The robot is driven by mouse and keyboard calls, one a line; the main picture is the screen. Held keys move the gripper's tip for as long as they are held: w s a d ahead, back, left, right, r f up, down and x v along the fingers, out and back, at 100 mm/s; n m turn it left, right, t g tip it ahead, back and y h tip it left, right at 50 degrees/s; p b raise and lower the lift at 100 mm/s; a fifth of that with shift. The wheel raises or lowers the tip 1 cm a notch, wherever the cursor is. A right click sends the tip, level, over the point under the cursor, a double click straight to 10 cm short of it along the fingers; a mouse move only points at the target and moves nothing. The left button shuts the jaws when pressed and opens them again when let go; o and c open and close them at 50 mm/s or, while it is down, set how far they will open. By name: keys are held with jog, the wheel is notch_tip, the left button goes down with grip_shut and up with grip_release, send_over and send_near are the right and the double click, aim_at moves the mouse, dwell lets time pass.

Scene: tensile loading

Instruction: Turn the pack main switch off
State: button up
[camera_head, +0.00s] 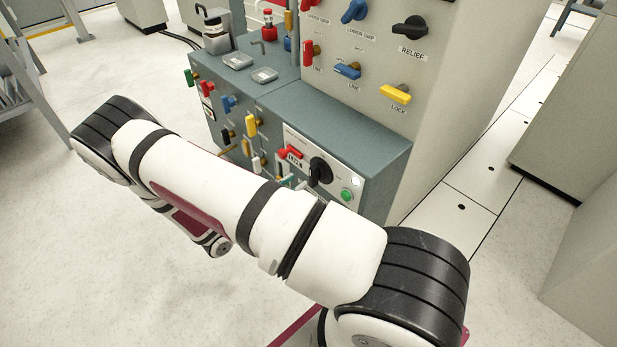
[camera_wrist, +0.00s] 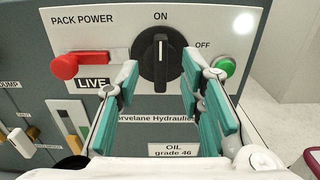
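The pack main switch (camera_wrist: 160,60) is a black rotary knob on the white PACK POWER panel (camera_wrist: 105,32). Its white mark points straight up to ON; OFF is printed to its upper right. The switch also shows in the head view (camera_head: 320,172). My gripper (camera_wrist: 160,82) is open, with one teal-padded finger on each side of the knob's lower part in the wrist view. I see no clear contact with the knob, and cannot tell how deep the fingertips reach. In the head view my arm hides most of the gripper.
Left of the switch are a red handle (camera_wrist: 78,64) and a LIVE label (camera_wrist: 92,84). A green button (camera_wrist: 225,67) sits close to the right finger, below a white lamp (camera_wrist: 243,22). Coloured valve handles, including a yellow one (camera_head: 251,125), line the cabinet's front.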

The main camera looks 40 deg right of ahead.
aim_at(310, 174)
jog(key=shift+d+b, duration=0.65)
jog(key=shift+d, duration=2.55)
grip_shut()
